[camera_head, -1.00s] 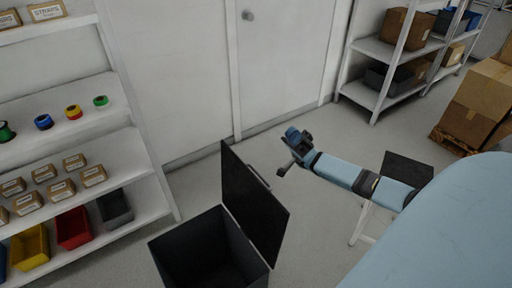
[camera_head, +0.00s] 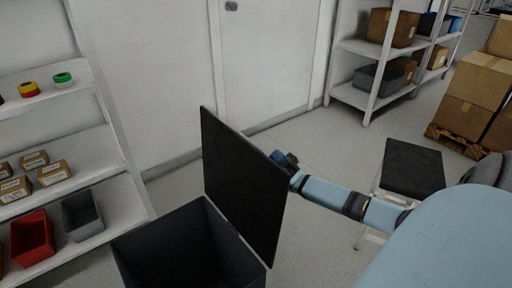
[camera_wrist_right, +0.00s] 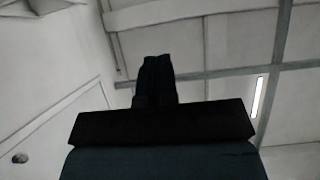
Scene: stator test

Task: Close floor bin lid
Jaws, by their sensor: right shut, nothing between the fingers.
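The floor bin (camera_head: 190,250) is a dark open box at the lower left of the head view. Its black lid (camera_head: 240,185) stands upright, tilted back, along the bin's right side. My right gripper (camera_head: 285,159) shows at the lid's upper right edge, partly hidden behind the lid. I cannot tell whether it touches the lid. In the right wrist view its dark fingers (camera_wrist_right: 155,78) are together with nothing between them, pointing at the ceiling area. My left gripper is not in view.
A white shelf (camera_head: 110,150) with small boxes and a red bin (camera_head: 32,238) stands at the left. A black-seated stool (camera_head: 412,168) is right of my arm. Cartons (camera_head: 475,85) on a pallet and a rear shelf are farther back. Floor is clear before the door (camera_head: 265,50).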

